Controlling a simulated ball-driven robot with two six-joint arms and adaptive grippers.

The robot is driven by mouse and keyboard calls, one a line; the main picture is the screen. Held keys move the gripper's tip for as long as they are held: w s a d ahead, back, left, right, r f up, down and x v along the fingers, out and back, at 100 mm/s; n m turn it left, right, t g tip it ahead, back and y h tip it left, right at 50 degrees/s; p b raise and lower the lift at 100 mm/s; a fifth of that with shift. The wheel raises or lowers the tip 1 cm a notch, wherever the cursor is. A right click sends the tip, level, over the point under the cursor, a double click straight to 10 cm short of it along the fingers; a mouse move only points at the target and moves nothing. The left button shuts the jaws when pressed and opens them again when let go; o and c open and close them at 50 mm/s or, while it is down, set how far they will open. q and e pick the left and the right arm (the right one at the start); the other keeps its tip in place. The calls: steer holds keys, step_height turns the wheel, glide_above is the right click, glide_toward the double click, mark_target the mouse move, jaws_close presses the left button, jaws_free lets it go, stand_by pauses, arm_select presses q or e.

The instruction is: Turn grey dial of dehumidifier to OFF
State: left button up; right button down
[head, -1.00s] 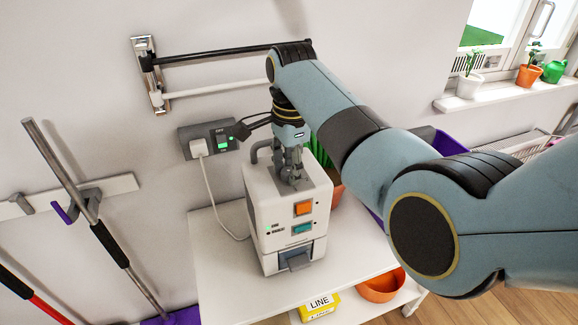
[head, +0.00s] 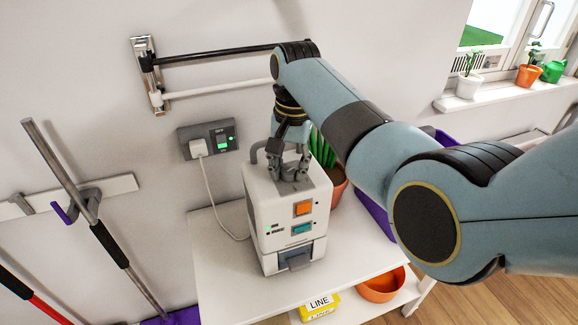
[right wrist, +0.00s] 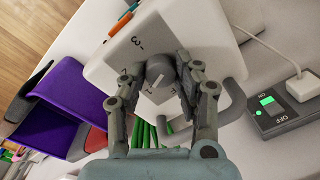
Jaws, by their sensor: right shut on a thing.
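The dehumidifier (head: 262,212) is a white box on a white shelf unit, with an orange switch (head: 303,208) and a teal switch (head: 302,229) on its front. Its grey dial (right wrist: 160,72) is on the top face, on a grey plate with printed numbers, partly hidden by the fingers; the OFF mark cannot be read. My right gripper (head: 288,176) reaches down onto the top from above. In the right wrist view its fingers (right wrist: 158,74) stand on both sides of the dial, shut on it. My left gripper is not in view.
A wall socket (head: 207,140) with a plug and cable is behind the dehumidifier. A carry handle (right wrist: 232,100) rises beside the dial. A potted plant (head: 337,183) and a purple bin (head: 375,212) stand to the right. An orange bowl (head: 381,285) is on the lower shelf.

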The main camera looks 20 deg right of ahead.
mark_target(289, 169)
steer(key=n, duration=0.3)
steer(key=shift+n, duration=0.4)
steer(key=n, duration=0.3)
steer(key=shift+w+n, duration=0.1)
steer(key=shift+n, duration=0.2)
steer(key=n, duration=0.6)
steer(key=shift+g, duration=0.4)
steer(key=shift+n, duration=0.4)
steer(key=c, duration=0.9)
jaws_free()
steer(key=shift+c, duration=0.2)
steer(key=shift+r, duration=0.25)
step_height(289, 169, up, 7)
steer(key=shift+w+d+r, duration=0.1)
